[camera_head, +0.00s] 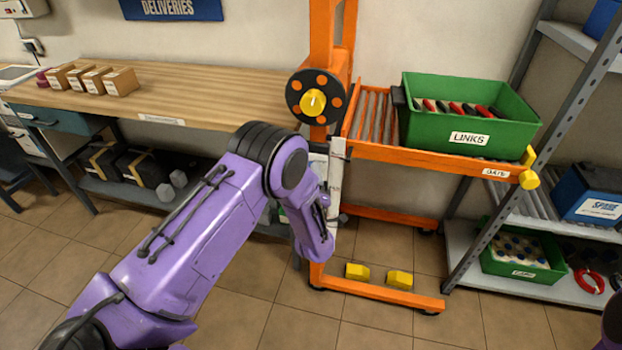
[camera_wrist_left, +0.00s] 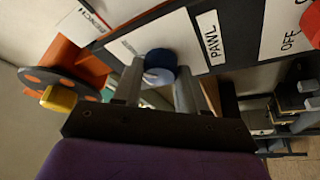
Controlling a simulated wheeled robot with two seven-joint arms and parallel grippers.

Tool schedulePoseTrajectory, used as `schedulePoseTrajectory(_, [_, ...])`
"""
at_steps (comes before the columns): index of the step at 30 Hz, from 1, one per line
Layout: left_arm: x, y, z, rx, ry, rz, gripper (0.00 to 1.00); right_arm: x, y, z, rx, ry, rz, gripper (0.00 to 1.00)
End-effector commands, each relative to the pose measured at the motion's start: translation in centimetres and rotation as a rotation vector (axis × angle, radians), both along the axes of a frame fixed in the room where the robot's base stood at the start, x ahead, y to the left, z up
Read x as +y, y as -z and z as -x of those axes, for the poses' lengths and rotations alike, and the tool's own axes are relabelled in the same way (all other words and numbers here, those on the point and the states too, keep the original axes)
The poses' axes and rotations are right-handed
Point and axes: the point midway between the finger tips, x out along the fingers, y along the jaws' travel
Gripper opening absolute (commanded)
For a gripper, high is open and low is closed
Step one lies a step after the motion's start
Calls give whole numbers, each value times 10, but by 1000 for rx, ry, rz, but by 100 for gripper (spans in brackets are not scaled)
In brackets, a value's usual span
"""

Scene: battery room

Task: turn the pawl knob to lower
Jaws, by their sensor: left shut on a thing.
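In the left wrist view, the pawl knob (camera_wrist_left: 158,66) is round and dark blue with a paler face, on a white panel beside a "PAWL" label (camera_wrist_left: 212,40). My left gripper (camera_wrist_left: 160,74) is shut on it, one finger on each side. I cannot read the knob's setting. In the head view, my purple left arm reaches to the narrow white panel (camera_head: 337,180) on the orange lift frame (camera_head: 322,150). The knob and fingertips are hidden there behind my wrist. My right gripper is not in view.
A black wheel (camera_head: 295,100) with a yellow hub is above the panel. A green links crate (camera_head: 455,125) stands on the orange roller platform (camera_head: 430,153). A wooden bench (camera_head: 190,88) is at left, a metal shelf (camera_head: 468,250) at right. A red control (camera_wrist_left: 313,22) is near an "OFF" label.

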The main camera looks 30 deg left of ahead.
Motion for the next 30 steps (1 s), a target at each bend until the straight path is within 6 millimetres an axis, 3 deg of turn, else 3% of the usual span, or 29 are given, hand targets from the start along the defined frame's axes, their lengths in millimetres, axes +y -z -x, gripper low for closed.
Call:
schedulePoseTrajectory(13, [-1, 2, 1, 9, 3, -10, 11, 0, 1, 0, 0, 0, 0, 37])
schedulePoseTrajectory(14, [-1, 2, 1, 9, 3, -10, 45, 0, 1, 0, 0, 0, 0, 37])
schedulePoseTrajectory(16, [-1, 2, 1, 8, 2, -10, 67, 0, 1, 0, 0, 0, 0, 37])
schedulePoseTrajectory(26, [-2, 2, 3, 6, 2, -9, 67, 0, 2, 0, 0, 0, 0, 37])
schedulePoseTrajectory(30, [-15, 10, 22, 8, 4, -11, 67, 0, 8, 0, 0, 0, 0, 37])
